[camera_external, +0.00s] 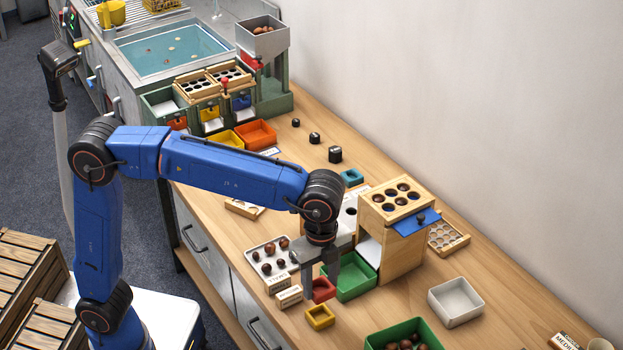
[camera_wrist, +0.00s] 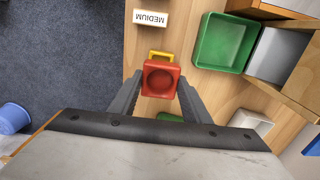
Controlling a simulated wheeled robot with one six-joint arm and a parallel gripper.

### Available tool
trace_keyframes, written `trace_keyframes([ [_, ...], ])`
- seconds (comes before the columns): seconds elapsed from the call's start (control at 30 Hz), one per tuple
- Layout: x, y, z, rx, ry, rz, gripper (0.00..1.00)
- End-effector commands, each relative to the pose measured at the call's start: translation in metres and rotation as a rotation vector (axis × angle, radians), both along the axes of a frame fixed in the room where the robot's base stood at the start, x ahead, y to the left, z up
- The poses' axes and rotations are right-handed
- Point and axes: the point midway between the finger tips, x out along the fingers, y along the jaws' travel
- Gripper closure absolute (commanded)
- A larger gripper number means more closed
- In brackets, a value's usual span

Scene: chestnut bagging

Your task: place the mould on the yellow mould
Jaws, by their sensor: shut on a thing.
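The red mould (camera_external: 323,290) is a small square cup with a round hollow. My gripper (camera_wrist: 155,92) is shut on it, one finger on each side. The red mould also shows between the fingers in the wrist view (camera_wrist: 160,80). The yellow mould (camera_external: 320,317) is a small open square cup on the table near the front edge. In the wrist view only a strip of the yellow mould (camera_wrist: 161,55) shows past the red mould's far side; the rest is hidden. The red mould appears held above the table, beside or partly over the yellow one; the exact height cannot be told.
A green tray (camera_external: 371,285) and a wooden stand (camera_external: 405,245) are close behind my gripper. A MEDIUM label block (camera_wrist: 153,18) stands near the yellow mould. A white tray (camera_external: 456,301) and a green box of chestnuts (camera_external: 430,330) are to the right.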

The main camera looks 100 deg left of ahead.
Motion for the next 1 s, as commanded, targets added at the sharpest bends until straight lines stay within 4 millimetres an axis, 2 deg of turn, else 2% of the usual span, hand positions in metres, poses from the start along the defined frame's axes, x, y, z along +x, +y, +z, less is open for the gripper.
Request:
trace_keyframes([
  [0.13,0.0,0.0,-0.023,0.0,0.001,0.0,0.8],
  [0.37,0.0,0.0,-0.038,0.0,0.0,0.0,0.8],
  [0.6,0.0,0.0,-0.067,0.0,0.001,-0.001,0.8],
  [1.0,0.0,0.0,-0.073,0.0,0.0,-0.001,0.8],
])
